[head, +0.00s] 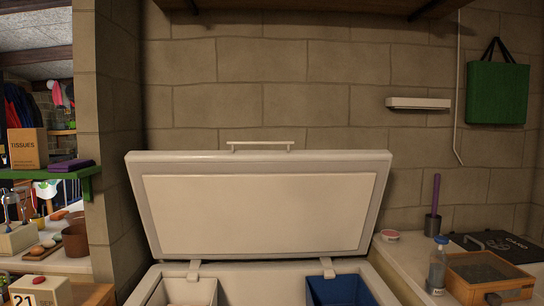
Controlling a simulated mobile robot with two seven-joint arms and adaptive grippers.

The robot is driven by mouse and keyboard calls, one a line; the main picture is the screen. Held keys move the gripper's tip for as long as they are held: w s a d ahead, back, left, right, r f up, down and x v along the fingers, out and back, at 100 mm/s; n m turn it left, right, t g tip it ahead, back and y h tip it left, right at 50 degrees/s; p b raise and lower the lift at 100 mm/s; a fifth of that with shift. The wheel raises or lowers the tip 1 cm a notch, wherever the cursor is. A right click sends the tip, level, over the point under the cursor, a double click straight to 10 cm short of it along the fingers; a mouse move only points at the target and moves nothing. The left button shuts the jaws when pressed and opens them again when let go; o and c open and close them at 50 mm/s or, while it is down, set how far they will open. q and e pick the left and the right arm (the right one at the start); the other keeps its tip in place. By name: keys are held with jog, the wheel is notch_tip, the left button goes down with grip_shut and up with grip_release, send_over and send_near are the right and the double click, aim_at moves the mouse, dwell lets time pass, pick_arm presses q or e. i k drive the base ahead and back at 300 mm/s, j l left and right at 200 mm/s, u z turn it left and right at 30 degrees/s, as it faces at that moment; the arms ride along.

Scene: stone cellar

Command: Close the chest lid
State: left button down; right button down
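The white chest (263,275) stands in front of me at the bottom middle of the head view, its front cut off by the lower edge. Its lid (258,213) is raised and leans back toward the stone wall, held by two hinges at the rear rim. A pale bar handle (260,144) sits on the lid's upper edge. Inside the open chest are a white bin (190,290) at left and a blue bin (338,289) at right. Neither of my grippers shows in the head view.
A counter at right holds a clear bottle (437,266), a wooden box (488,273) and a purple-handled tool (434,205). At left are a green shelf (50,173) with a tissue box (27,148) and a calendar block (40,291). A wooden shelf overhangs the top.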

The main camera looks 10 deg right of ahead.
aim_at(196, 206)
jog(key=i+l, duration=0.25)
jog(key=i+l+u, duration=0.3)
jog(key=l+u, duration=0.25)
jog(key=i+l+u, duration=0.15)
jog(key=l+u, duration=0.15)
jog(key=l, duration=0.1)
